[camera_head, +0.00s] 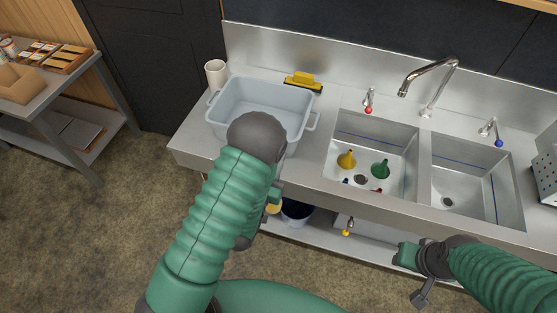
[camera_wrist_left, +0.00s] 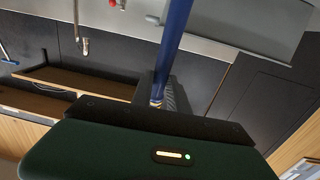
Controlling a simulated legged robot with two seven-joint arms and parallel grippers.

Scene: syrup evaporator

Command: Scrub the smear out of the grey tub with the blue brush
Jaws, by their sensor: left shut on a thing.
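The grey tub (camera_head: 262,92) stands on the left end of the steel counter. My left forearm covers its front part, and I see no smear on the part that shows. My left gripper (camera_head: 273,196) is mostly hidden behind my arm, low in front of the counter edge. In the left wrist view my left gripper (camera_wrist_left: 160,98) is shut on a blue handle (camera_wrist_left: 176,40), which looks like the blue brush; its bristles are not clear. The tub also shows in that view (camera_wrist_left: 250,25), at the top. My right gripper (camera_head: 410,258) is empty-looking at the lower right, jaws unclear.
Two sinks (camera_head: 375,130) lie right of the tub; the left one holds yellow (camera_head: 346,160) and green (camera_head: 381,169) funnels. A dark bucket (camera_head: 297,211) is below the counter.

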